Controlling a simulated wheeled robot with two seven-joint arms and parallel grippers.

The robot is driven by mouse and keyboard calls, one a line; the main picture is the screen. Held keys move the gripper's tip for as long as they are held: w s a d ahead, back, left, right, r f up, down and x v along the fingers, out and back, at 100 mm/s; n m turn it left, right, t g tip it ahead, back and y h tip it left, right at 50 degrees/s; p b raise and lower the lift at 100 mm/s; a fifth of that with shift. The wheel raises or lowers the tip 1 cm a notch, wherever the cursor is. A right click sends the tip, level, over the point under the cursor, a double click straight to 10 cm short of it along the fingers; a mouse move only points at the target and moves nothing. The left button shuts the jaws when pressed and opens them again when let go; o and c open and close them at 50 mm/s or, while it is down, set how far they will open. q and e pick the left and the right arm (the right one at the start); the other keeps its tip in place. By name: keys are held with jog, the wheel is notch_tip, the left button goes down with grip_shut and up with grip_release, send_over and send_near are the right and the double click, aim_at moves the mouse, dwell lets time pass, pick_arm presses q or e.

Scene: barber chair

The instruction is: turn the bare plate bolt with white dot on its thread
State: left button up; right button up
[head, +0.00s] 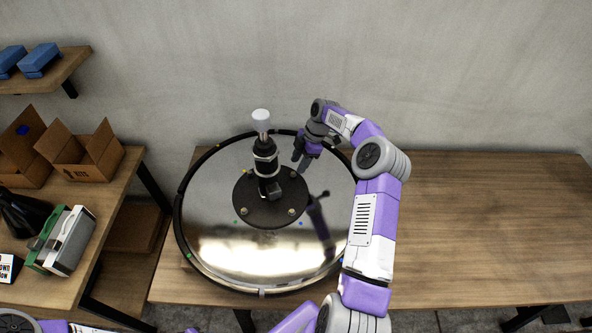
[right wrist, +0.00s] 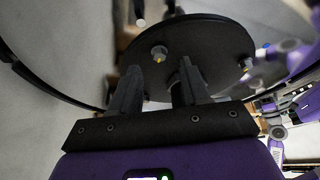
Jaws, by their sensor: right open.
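A round black plate (head: 262,214) with several bolts near its edge sits at the middle of a shiny disc base (head: 215,255), around an upright column (head: 264,150). My right gripper (head: 302,163) is above the plate's far right edge, pointing down. In the right wrist view its open fingers (right wrist: 158,73) are empty, with a bolt (right wrist: 159,53) marked yellowish just beyond the gap. Another bolt (right wrist: 246,65) shows at right. A small whitish spot (right wrist: 140,22) lies farther up; I cannot tell whether it is a bolt's dot. My left gripper is out of view.
The disc lies on a wooden table (head: 480,220), clear on the right. A grey wall stands behind. At left, a second table holds cardboard boxes (head: 85,155) and a green and white case (head: 62,240); a shelf (head: 50,72) carries blue items. The column stands beside the gripper.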

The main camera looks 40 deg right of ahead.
aim_at(293, 174)
jog(key=shift+x, duration=1.75)
jog(key=shift+c, duration=0.2)
grip_shut()
